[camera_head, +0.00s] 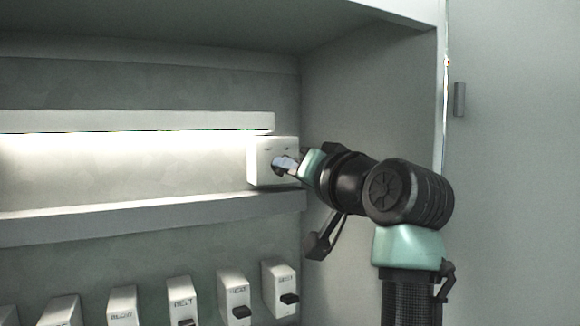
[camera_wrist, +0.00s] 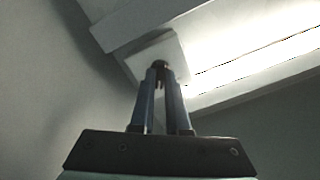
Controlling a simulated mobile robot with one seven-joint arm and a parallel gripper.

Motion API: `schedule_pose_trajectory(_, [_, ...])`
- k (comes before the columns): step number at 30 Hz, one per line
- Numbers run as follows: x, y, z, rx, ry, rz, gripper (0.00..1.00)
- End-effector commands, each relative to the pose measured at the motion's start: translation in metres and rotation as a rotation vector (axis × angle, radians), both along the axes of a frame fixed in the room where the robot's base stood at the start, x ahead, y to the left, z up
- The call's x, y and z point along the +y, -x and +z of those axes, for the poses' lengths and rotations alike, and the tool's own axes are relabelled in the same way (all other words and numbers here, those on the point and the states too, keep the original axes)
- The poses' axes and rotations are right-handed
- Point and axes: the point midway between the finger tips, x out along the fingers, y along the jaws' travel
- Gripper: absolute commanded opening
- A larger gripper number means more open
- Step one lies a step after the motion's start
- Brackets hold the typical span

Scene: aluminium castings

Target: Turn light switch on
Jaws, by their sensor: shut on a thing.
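The light switch is a white box (camera_head: 261,150) at the right end of the lit strip inside a grey recess. My gripper (camera_head: 284,165) reaches it from the right, with its fingertips at the box's front face. In the wrist view, the white box (camera_wrist: 146,62) lies just beyond the fingertips. My gripper's two fingers (camera_wrist: 160,72) close on a small dark knob (camera_wrist: 160,64) on the box. The fingers and arm hide most of the knob, so its exact position cannot be told.
A bright light strip (camera_head: 130,150) glows left of the switch, under a white rail (camera_head: 140,121). A grey ledge (camera_head: 150,218) runs below. The recess side wall (camera_head: 365,100) is close on the right.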

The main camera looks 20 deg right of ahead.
Motion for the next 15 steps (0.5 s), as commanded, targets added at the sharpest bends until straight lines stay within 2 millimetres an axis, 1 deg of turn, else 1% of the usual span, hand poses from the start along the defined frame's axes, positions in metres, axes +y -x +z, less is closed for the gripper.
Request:
schedule_pose_trajectory(9, [-0.0002,0.0002,0.0006,-0.002,-0.001,0.0,0.0])
schedule_pose_trajectory(10, [-0.0002,0.0002,0.0006,-0.002,-0.001,0.0,0.19])
schedule_pose_trajectory(14, [-0.0001,0.0002,0.0005,-0.002,-0.001,0.0,0.42])
schedule_pose_trajectory(15, [-0.0001,0.0002,0.0005,-0.001,-0.001,0.0,0.44])
